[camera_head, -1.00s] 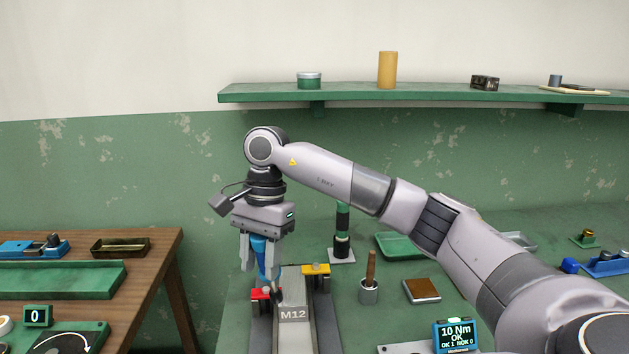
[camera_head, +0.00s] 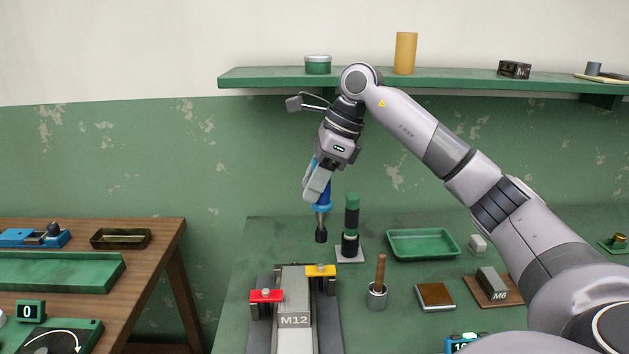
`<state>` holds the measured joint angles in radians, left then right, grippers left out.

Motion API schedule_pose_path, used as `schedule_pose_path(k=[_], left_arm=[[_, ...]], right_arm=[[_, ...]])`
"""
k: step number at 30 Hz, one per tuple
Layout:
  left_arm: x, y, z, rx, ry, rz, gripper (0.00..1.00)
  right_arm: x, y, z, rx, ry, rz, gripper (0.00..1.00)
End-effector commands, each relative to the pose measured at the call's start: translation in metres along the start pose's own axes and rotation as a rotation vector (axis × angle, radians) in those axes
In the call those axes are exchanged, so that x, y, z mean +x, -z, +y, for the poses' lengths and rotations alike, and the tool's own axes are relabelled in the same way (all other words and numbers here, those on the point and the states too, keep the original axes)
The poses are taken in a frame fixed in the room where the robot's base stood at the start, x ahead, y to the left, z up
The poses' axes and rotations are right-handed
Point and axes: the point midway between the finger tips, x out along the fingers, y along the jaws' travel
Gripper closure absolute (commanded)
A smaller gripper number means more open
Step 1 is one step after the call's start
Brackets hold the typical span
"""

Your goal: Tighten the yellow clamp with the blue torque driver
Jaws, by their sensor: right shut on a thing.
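The yellow clamp (camera_head: 321,271) sits at the right side of the grey M12 block (camera_head: 294,300). A red clamp (camera_head: 266,296) sits at the block's left side. My right gripper (camera_head: 316,192) is shut on the blue torque driver (camera_head: 323,207) and holds it tilted slightly, socket end down. The driver's dark socket appears above and behind the yellow clamp in the picture, apart from it. My left gripper is out of view.
A green-handled tool (camera_head: 351,225) stands on a pale base close right of the driver. A cup with a wooden-handled tool (camera_head: 377,292), a green tray (camera_head: 422,244), a brown block (camera_head: 434,296) and an M6 block (camera_head: 493,285) lie to the right. A shelf (camera_head: 450,78) runs behind.

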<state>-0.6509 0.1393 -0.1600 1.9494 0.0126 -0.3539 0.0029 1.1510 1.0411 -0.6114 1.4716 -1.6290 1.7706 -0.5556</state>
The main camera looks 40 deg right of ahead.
Motion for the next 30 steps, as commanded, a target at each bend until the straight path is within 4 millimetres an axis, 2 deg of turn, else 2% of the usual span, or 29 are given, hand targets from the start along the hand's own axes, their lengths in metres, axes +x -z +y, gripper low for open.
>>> schedule_pose_path(k=[3,8,24,30], left_arm=[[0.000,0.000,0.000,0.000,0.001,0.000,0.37],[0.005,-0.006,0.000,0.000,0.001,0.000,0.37],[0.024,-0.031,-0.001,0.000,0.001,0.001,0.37],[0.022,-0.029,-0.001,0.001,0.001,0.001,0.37]], right_arm=[[-0.001,-0.001,0.000,-0.007,-0.003,0.000,1.00],[0.009,0.004,0.000,-0.007,-0.003,0.001,1.00],[0.057,0.025,0.001,-0.008,-0.003,0.001,1.00],[0.054,0.023,0.001,-0.008,-0.002,0.000,1.00]])
